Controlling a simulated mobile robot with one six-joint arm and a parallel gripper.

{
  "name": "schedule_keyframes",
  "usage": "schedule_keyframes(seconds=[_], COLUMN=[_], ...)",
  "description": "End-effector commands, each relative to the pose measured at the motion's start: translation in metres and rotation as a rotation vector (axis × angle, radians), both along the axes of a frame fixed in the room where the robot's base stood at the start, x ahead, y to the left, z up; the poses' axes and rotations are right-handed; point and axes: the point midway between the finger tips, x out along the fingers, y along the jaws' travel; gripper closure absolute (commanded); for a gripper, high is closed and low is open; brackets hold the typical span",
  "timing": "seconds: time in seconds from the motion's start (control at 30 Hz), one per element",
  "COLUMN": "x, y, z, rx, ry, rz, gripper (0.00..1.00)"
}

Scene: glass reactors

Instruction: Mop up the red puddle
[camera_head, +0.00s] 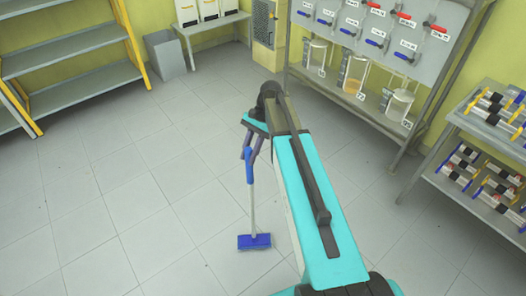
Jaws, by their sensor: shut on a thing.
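My gripper (250,150) is in the middle of the view, at the far end of my turquoise arm. It is shut on the blue upper end of the mop handle. The mop (254,241) hangs nearly upright below it, with a white lower shaft and a flat blue head at floor level. I cannot tell whether the head touches the floor. No red puddle shows in this view; my arm hides part of the floor to the right of the mop.
Grey tiled floor (120,220) lies open to the left. A metal shelf (70,90) with yellow posts stands at the left, a grey bin (165,55) at the back. The reactor rack (395,150) and a loaded shelf (480,205) line the right side.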

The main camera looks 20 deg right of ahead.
Motion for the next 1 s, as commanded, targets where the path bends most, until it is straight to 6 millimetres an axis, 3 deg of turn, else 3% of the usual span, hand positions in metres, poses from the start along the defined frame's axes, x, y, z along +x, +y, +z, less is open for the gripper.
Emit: schedule_keyframes(seconds=[0.1,0.3,1.0], x=[-0.001,-0.003,-0.003], y=[0.019,0.034,0.038], z=[0.003,0.005,0.005], rx=[0.001,0.001,0.002], ry=[0.0,-0.001,-0.001], rz=[0.081,0.154,0.166], gripper=[1.0,1.0,1.0])
